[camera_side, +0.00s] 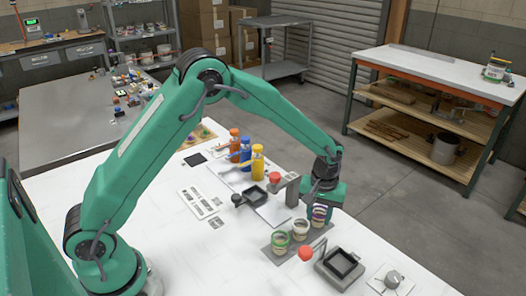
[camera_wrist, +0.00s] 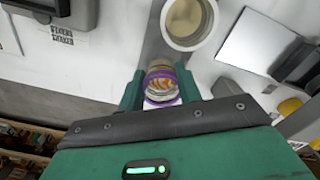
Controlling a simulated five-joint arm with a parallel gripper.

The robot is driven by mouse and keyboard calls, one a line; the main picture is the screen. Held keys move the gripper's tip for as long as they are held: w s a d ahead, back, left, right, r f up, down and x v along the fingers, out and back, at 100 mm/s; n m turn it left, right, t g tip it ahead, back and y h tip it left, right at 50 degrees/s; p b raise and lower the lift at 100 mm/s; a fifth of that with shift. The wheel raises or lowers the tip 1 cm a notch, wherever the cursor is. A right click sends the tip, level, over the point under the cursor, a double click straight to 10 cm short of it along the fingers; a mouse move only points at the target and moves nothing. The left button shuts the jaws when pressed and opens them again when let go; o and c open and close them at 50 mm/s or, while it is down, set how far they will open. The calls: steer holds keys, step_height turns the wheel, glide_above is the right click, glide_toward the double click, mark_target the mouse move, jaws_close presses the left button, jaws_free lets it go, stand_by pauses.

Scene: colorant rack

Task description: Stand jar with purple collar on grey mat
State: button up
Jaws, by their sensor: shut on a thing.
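The jar with the purple collar (camera_wrist: 161,82) is between the fingers of my gripper (camera_wrist: 160,88) in the wrist view, with orange-and-white contents or lid pattern showing. My gripper is shut on it. In the side view my gripper (camera_side: 320,204) points down, and the jar's purple collar (camera_side: 319,213) shows just below it. The jar looks about upright, at the far right end of the grey mat (camera_side: 268,251). I cannot tell whether its base touches the mat, as its lower part is partly hidden.
A green-collared jar (camera_side: 280,240) and another jar (camera_side: 300,229) stand on the mat close by. Orange, blue and yellow bottles (camera_side: 257,161) stand behind.

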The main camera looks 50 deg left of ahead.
steer(key=o, duration=1.4)
steer(key=shift+o, duration=0.2)
steer(key=shift+r, duration=0.15)
step_height(320, 180, up, 7)
stand_by(0.8)
stand_by(0.6)
